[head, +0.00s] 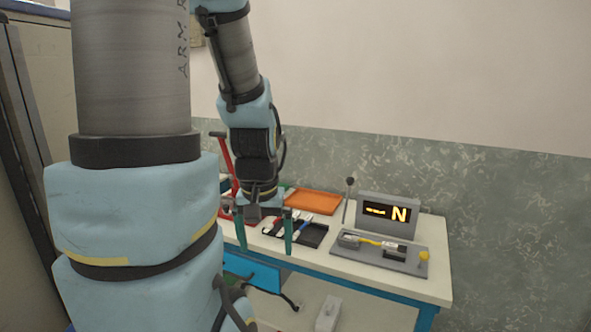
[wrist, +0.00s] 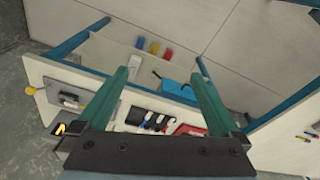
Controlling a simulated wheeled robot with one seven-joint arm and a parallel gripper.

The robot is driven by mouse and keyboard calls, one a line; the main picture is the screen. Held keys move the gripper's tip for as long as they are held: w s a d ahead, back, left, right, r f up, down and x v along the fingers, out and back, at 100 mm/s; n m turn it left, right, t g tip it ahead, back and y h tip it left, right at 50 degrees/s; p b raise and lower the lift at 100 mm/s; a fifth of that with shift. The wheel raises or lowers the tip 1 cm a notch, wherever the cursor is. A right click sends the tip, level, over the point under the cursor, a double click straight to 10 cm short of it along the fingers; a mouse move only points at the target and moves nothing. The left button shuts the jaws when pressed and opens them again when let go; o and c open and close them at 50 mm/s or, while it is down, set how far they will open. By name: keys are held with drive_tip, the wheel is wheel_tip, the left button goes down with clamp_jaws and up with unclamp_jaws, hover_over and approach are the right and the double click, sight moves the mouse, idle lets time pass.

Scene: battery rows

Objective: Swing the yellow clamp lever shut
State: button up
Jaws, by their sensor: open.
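A grey fixture plate (head: 350,252) lies on the right part of the workbench. I cannot tell which of these is the clamp lever. In the wrist view the yellow knob (wrist: 30,91) is at the far left, past the bench edge. My gripper (head: 265,245) hangs with green fingers spread and empty, left of the plate and near the black tool tray. Its fingers also show in the wrist view (wrist: 163,70), apart from the plate.
A grey display box (head: 386,215) showing "N" stands behind the plate, beside an upright black-knobbed lever (head: 349,187). A blue drawer (head: 245,268) is below.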

drive_tip(key=shift+s+a+f, duration=0.1)
drive_tip(key=shift+s+a, duration=0.15)
drive_tip(key=shift+a, duration=0.1)
